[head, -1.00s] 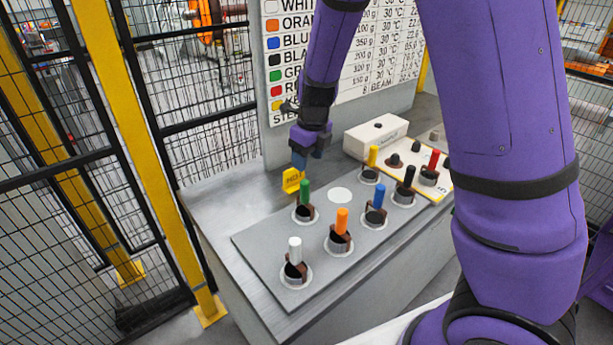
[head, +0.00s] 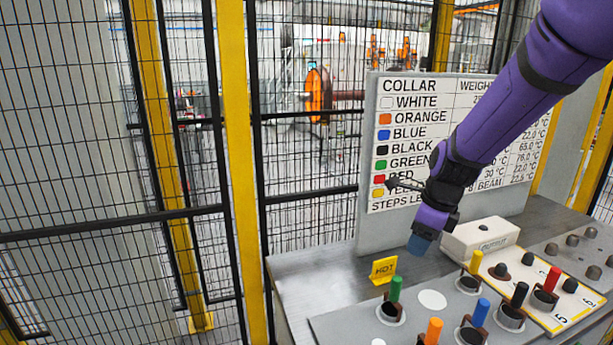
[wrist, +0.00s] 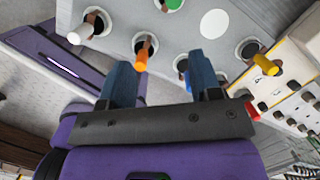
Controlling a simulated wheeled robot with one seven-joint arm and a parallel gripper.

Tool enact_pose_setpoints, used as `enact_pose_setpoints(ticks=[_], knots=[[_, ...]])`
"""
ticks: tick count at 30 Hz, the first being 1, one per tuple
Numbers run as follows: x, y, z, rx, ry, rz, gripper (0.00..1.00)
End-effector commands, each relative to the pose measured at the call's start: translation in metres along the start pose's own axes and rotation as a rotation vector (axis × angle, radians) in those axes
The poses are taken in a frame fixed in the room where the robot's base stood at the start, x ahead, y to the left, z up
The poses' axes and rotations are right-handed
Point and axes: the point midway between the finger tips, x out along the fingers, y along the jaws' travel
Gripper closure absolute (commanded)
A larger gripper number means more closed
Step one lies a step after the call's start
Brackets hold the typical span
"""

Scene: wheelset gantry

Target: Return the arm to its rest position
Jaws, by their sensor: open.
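My purple arm reaches in from the upper right in the head view. My gripper (head: 419,245) points down above the back of the bench, near the yellow HOT sign (head: 383,269) and left of the white box (head: 480,238). In the wrist view my gripper (wrist: 162,82) shows two blue fingers spread apart with nothing held between them. An orange-handled piece (wrist: 144,50) lies beyond the fingers in that view, apart from them as far as I can tell.
Collared pieces stand in the grey plate (head: 345,325), including green (head: 395,290), blue (head: 480,312) and yellow (head: 475,262). A yellow-edged tray (head: 570,315) is at right. The collar chart board (head: 376,225) rises behind. Mesh fencing with yellow posts (head: 236,150) stands left.

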Motion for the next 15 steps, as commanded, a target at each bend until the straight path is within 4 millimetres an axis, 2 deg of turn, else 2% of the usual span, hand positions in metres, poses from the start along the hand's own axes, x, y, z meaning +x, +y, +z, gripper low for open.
enact_pose_setpoints(ticks=[1, 6, 15], knots=[[-0.017, 0.005, -0.005, -0.088, -0.022, -0.006, 0.42], [-0.063, 0.027, -0.022, -0.440, -0.065, -0.035, 0.42], [-0.132, 0.072, -0.062, -1.067, -0.057, -0.144, 0.42]])
